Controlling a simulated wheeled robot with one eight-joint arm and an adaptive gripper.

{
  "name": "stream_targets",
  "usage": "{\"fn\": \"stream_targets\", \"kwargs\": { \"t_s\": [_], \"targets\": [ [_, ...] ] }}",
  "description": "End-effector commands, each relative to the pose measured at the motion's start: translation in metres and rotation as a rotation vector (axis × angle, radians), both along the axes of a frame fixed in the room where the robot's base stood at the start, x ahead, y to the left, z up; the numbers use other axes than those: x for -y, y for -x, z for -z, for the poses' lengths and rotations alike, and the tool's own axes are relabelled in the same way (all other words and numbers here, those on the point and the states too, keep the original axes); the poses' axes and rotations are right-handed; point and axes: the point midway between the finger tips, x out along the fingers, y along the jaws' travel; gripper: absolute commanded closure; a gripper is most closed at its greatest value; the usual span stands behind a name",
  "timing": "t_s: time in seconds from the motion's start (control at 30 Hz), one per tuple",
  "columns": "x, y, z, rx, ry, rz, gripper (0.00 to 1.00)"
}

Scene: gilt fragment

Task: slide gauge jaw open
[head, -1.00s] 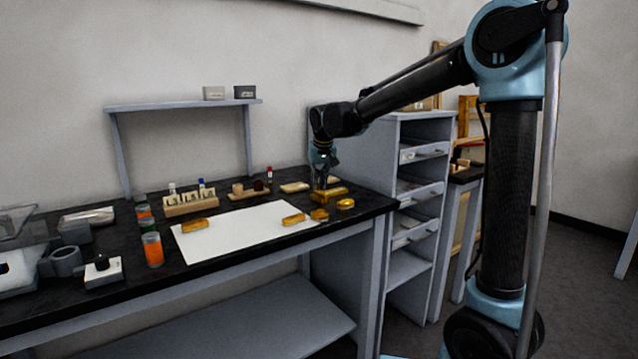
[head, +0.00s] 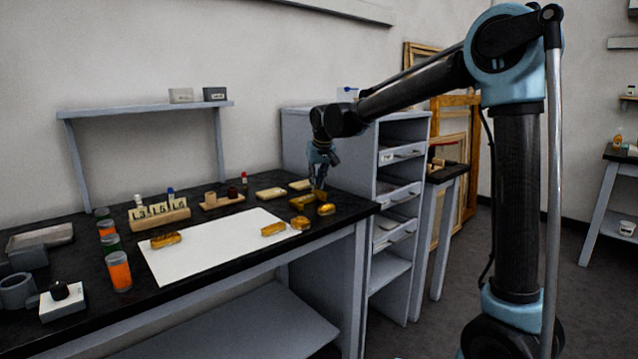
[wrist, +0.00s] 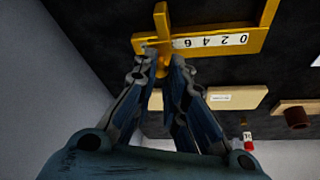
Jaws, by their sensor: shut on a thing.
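The yellow gauge (head: 302,202) lies on the dark bench near its right end. In the wrist view its bar carries a white scale (wrist: 215,41) marked 0, 2, 4, 6, seen upside down. The gauge's fixed jaw (wrist: 268,12) is by the 0 end. Its sliding jaw (wrist: 161,20) is beyond the 6, with a wide gap between the two jaws. My gripper (head: 319,182) is over the sliding jaw's side of the gauge. In the wrist view my gripper (wrist: 162,66) is shut on the upright part of the sliding jaw; the fingers partly hide it.
A gold piece (head: 326,209) lies just in front of the gauge. Several more gold pieces are on or by the white sheet (head: 205,258). Pale blocks (head: 271,193) lie behind. A grey drawer cabinet (head: 398,190) stands right of the bench.

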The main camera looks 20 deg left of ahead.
Motion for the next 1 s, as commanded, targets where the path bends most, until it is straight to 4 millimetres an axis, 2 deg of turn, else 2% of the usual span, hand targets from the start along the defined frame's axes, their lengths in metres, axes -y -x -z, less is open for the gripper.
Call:
{"fn": "stream_targets", "kwargs": {
  "t_s": [0.1, 0.13, 0.2, 0.23, 0.67, 0.77, 1.0],
  "targets": [
    [0.000, 0.001, 0.000, -0.001, 0.001, 0.000, 1.00],
    [0.000, 0.001, 0.000, -0.001, 0.001, 0.000, 0.87],
    [0.000, 0.001, 0.000, -0.001, 0.001, -0.001, 0.71],
    [-0.001, 0.001, 0.000, -0.001, 0.001, -0.001, 0.66],
    [0.000, 0.003, -0.005, 0.000, 0.000, -0.001, 0.66],
    [0.003, 0.006, -0.015, 0.000, 0.000, -0.001, 0.66],
    [0.014, 0.019, -0.057, -0.001, 0.000, -0.001, 0.66]
  ]
}}
